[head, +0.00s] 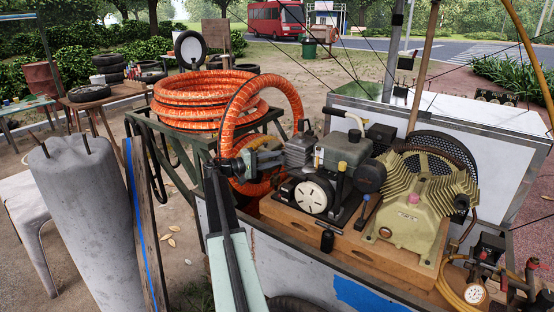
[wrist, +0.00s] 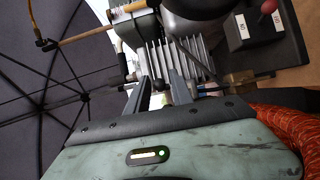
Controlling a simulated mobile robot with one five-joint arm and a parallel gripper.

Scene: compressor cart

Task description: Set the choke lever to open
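My gripper (head: 268,160) reaches in at the left side of the small engine (head: 342,152), beside its finned cylinder. In the wrist view my gripper (wrist: 159,80) has its two grey fingers apart, pointing at the cooling fins (wrist: 152,45). A small dark rounded part (wrist: 158,86) shows between the fingers; I cannot tell whether it is the choke lever or whether a finger touches it. No lever labelled as choke can be made out in the head view, where my gripper and arm cover part of that side.
The orange hose coil (head: 205,98) lies close to my gripper on the left, with a loop hanging beside it. A green-yellow compressor (head: 415,205) stands right of the engine. A labelled black box (wrist: 255,35) shows at upper right. A grey concrete cylinder (head: 88,225) stands at left.

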